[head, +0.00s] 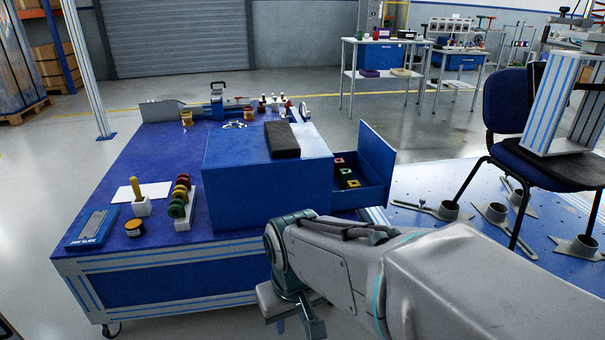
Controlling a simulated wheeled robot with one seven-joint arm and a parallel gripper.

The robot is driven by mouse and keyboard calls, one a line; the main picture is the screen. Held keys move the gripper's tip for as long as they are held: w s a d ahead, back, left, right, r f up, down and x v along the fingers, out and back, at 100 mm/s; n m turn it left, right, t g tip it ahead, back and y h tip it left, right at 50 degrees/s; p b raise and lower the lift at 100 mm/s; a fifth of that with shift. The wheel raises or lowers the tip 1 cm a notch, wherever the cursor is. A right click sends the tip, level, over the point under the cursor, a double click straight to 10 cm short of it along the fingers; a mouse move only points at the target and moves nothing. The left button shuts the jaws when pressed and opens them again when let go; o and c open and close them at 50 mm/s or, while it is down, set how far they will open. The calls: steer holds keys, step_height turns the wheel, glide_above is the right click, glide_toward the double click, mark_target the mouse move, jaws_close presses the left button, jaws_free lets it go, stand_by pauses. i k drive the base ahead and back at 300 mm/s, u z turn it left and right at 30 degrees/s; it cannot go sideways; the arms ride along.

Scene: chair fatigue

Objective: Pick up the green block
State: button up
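A green block (345,174) lies in the open blue drawer (375,178) on the right side of the blue cabinet (265,180). It is small in the head view and lies between a red block (339,162) and a yellowish block (352,184). My gripper (296,318) hangs at the bottom of the view, in front of the table and below and left of the drawer, apart from the blocks. My own arm partly hides it, and its finger opening does not show clearly.
A black block (282,140) lies on the cabinet top. A white rack of coloured rings (180,200), a small jar (135,227) and a blue tray (92,227) stand on the table's left. A blue chair (505,110) stands on a blue platform (420,195) at right.

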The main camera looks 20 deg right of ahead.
mark_target(345, 175)
steer(key=z, duration=0.8)
steer(key=i, duration=1.25)
steer(key=z, duration=0.75)
